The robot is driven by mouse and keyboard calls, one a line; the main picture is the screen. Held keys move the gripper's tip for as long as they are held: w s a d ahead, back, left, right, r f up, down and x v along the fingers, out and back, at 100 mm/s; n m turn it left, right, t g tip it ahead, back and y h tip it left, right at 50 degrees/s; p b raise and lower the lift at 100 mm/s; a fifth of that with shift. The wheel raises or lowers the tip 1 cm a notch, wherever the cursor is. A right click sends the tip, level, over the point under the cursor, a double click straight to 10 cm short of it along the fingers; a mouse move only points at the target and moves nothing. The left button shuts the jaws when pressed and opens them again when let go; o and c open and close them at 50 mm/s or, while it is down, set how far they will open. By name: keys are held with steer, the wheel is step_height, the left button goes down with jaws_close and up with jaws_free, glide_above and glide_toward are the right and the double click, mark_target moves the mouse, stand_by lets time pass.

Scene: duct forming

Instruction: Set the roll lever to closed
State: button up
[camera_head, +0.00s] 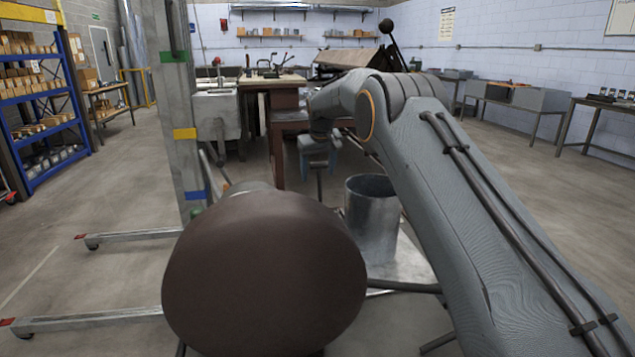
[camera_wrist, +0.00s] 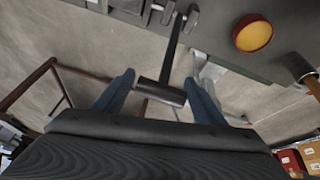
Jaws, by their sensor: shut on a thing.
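The roll lever (camera_wrist: 174,50) shows in the wrist view as a dark bar that runs down from the machine's grey edge and ends in a dark cylindrical cross-grip (camera_wrist: 160,92). My gripper (camera_wrist: 159,82) has its two blue fingers on either side of this grip and is shut on it. In the head view my gripper (camera_head: 320,148) points down beside the brown machine stand (camera_head: 288,130), at the middle of the picture. The lever is hard to make out there, partly hidden by my gripper and arm. I cannot tell from these views which setting the lever is at.
A yellow round button with a red rim (camera_wrist: 253,35) sits on the machine's grey panel. An open metal cylinder (camera_head: 371,215) stands below my arm. A grey upright post (camera_head: 172,110) with floor legs is at left. Open floor (camera_head: 540,220) lies at right.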

mark_target(319, 163)
steer(key=shift+s+d+f, duration=0.15)
steer(key=shift+s+f, duration=0.1)
steer(key=shift+f, duration=0.45)
stand_by(0.6)
steer(key=o, duration=1.3)
steer(key=shift+o, duration=0.9)
steer(key=shift+w, duration=0.15)
steer(key=shift+r, duration=0.55)
steer(key=v, duration=0.7)
steer(key=shift+r+b, duration=0.1)
steer(key=shift+b, duration=0.3)
